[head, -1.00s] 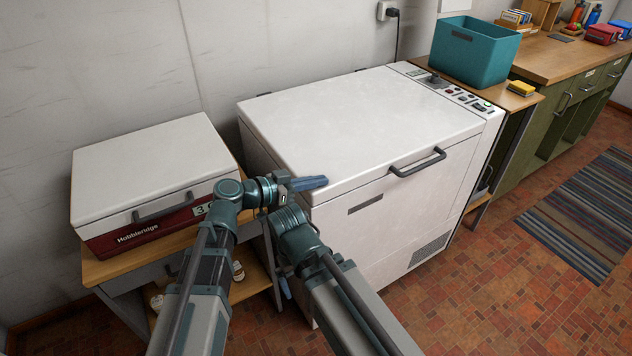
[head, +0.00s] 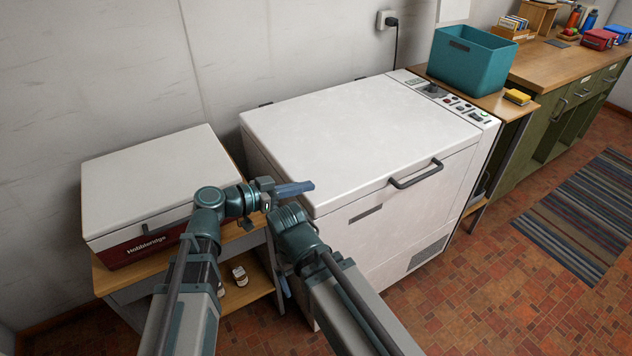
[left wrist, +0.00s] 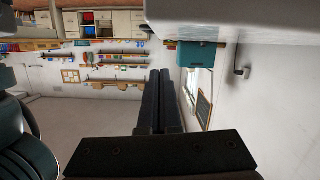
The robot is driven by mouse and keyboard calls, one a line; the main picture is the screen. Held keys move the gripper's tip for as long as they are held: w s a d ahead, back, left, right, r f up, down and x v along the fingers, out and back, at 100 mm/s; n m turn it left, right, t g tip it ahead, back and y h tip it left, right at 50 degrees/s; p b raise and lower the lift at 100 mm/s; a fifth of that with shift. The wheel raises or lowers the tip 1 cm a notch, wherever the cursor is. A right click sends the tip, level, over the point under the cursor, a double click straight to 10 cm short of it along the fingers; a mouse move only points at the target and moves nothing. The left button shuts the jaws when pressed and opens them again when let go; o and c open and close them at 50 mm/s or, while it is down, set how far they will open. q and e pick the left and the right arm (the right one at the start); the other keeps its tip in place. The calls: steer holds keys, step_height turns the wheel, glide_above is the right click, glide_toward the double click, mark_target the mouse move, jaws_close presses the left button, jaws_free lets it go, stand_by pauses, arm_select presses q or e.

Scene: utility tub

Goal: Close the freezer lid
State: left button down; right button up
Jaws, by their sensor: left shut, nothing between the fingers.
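The white chest freezer (head: 390,230) stands in the middle of the head view. Its lid (head: 360,130) lies flat on the body with no gap that I can see, and a dark handle (head: 416,174) is on the front. My left gripper (head: 308,187) is shut and empty at the lid's left front corner; I cannot tell whether it touches. Its two fingers also show together in the left wrist view (left wrist: 159,100). My right gripper (head: 284,287) points down beside the freezer's left front edge, mostly hidden by its own wrist.
A smaller white-lidded red box (head: 150,185) sits closed on a wooden stand at left. A teal bin (head: 470,60) and a yellow sponge (head: 517,97) are on the bench at right. A striped rug (head: 580,215) lies on the open brick floor.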

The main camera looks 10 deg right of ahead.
arm_select(q)
steer(key=p+v, duration=0.1)
steer(key=v, duration=0.4)
steer(key=shift+a+r, duration=0.1)
steer(key=shift+r, duration=0.05)
steer(key=s+a+f+n+g+y, duration=0.25)
steer(key=a+f+n+y, duration=0.35)
steer(key=f, duration=0.6)
steer(key=s+a+f+n+g+y, duration=0.1)
steer(key=s+a+f+n+y, duration=0.2)
steer(key=a, duration=0.4)
steer(key=s+a+f+n+g+y, duration=0.1)
steer(key=a+f+n+y, duration=0.15)
steer(key=a+y, duration=0.35)
steer(key=s+d+r+m+p, duration=0.1)
steer(key=s+d+r+p, duration=0.2)
steer(key=r+p, duration=0.3)
steer(key=s+d+r+m+y+p, duration=0.1)
steer(key=s+d+r+p, duration=0.2)
steer(key=d+r+p, duration=0.2)
steer(key=shift+s+d+r+g+p, duration=0.2)
steer(key=shift+d+r+g+p, duration=0.2)
steer(key=shift+d+r, duration=0.15)
